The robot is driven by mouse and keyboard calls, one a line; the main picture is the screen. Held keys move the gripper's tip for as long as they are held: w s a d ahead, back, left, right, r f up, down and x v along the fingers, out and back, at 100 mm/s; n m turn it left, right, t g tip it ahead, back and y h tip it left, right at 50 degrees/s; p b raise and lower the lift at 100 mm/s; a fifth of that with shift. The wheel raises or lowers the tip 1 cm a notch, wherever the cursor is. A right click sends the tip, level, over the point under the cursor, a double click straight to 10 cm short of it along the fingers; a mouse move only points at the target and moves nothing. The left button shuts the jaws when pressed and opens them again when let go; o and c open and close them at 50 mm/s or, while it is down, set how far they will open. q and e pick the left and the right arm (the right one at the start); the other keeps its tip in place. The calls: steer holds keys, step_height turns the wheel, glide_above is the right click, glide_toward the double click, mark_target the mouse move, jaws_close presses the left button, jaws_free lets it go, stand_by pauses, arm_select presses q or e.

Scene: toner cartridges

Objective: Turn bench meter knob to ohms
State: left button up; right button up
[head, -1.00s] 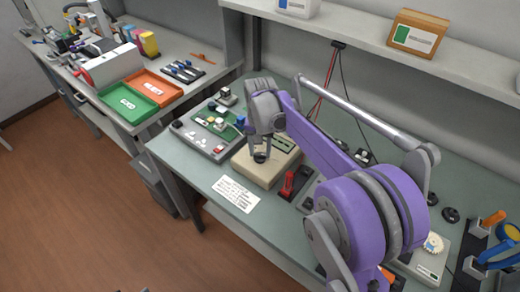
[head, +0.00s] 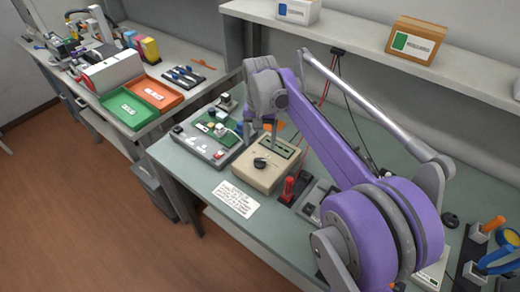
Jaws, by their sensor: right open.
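The bench meter (head: 258,178) is a beige box with a dark display on its sloped top, standing on the grey-green bench. Its round black knob (head: 260,163) faces up and is in plain view. The marks around the knob are too small to read, so I cannot tell which setting it points to. My right gripper (head: 260,142) is above and behind the knob, fingers pointing down, open and empty, apart from the knob. The gripper and its purple arm hide part of the meter's back. My left gripper is not in view.
A grey board with a green circuit (head: 205,137) stands left of the meter. A red-handled tool (head: 287,189) stands close to its right. A white label card (head: 235,198) lies in front. A shelf with boxes (head: 418,40) runs above the bench at the back.

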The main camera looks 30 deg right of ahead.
steer(key=shift+r, duration=1.8)
